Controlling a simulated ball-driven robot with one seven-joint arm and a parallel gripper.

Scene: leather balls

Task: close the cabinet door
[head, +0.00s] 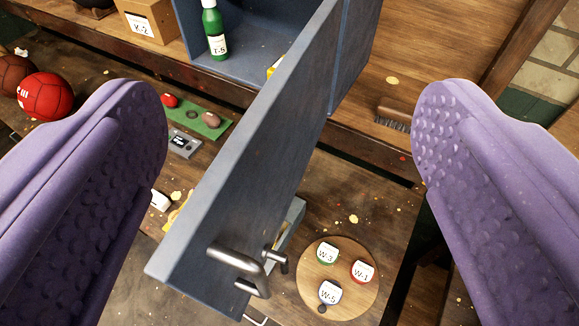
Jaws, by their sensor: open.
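The blue-grey cabinet door (255,165) stands open, swung out toward me, and crosses the middle of the head view. Its metal handle (238,262) is near its lower end, at the bottom of the view. The blue cabinet (352,50) is at the top centre, its inside partly showing, with a green bottle (214,32) labelled T-5 in it. Part of the inside is hidden behind the door. My gripper (290,100) is open, its two purple padded fingers wide apart on either side of the door. Neither finger visibly touches the door.
A round wooden board (308,292) with several labelled jars lies right of the handle. A red ball (45,96) and a brown ball (14,74) are at left. A green tray (213,126) and a grey device (183,142) lie left of the door. A brush (393,118) lies at right.

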